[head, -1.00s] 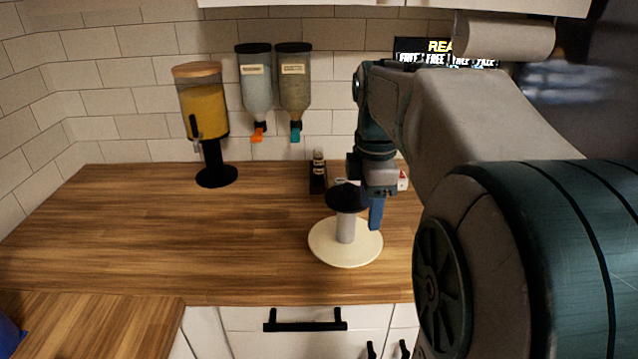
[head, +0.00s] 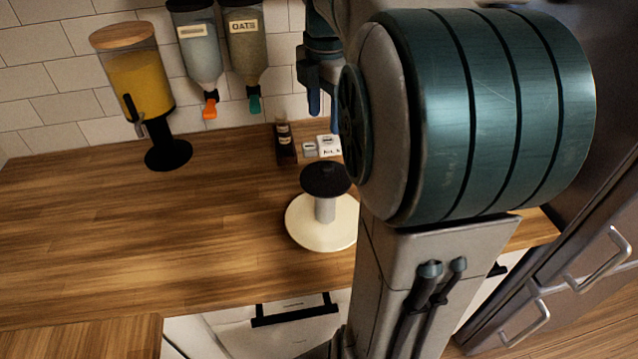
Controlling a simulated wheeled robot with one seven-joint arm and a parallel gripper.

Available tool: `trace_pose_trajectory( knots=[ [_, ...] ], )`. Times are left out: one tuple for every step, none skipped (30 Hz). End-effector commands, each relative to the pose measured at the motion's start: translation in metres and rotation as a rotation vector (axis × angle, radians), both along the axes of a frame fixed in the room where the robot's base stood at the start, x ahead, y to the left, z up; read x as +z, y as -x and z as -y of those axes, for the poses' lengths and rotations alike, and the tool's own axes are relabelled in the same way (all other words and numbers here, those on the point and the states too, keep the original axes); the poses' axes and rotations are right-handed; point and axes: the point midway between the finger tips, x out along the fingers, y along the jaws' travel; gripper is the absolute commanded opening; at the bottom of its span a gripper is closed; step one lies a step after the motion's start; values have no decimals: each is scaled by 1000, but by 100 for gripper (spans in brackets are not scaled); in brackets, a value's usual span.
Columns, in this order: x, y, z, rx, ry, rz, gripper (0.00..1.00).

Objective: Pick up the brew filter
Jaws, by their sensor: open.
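What looks like the brew filter (head: 325,210) has a grey stem and a black round top. It stands upright on a wide cream disc (head: 302,225) on the wooden counter; I cannot tell whether the disc is part of it. My gripper (head: 325,105) shows at the upper middle, blue fingers pointing down, open and apart from the filter. In the picture it is above the black top. My arm hides part of the gripper and the area right of the filter.
A dark bottle (head: 285,144) and small white boxes (head: 328,146) stand behind the filter. A juice dispenser (head: 140,85) stands at the back left, and two wall dispensers (head: 197,45) (head: 245,45) hang beside it. The counter's left and middle (head: 140,230) are clear.

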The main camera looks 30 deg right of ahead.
Motion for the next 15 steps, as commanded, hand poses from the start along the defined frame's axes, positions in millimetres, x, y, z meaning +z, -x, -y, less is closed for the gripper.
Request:
trace_pose_trajectory(
  knots=[
    [-9,1,1,-4,-1,-4,52],
    [-15,2,2,-7,-1,-4,52],
    [-24,2,3,-9,-1,-5,52],
    [-30,2,4,-12,-1,-4,52],
    [-36,2,5,-14,-2,-5,52],
    [-44,3,5,-15,-2,-5,52],
    [-49,3,5,-15,-1,-4,52],
    [-55,3,5,-15,-1,-5,52],
    [-60,2,5,-15,-1,-3,52],
    [-64,2,5,-15,-1,-3,52],
    [-67,2,5,-14,-1,-3,52],
    [-71,2,5,-14,0,-1,52],
    [-72,2,5,-14,0,-1,52],
    [-74,2,5,-13,0,-1,52],
    [-76,2,5,-13,0,-1,52]
  ],
)
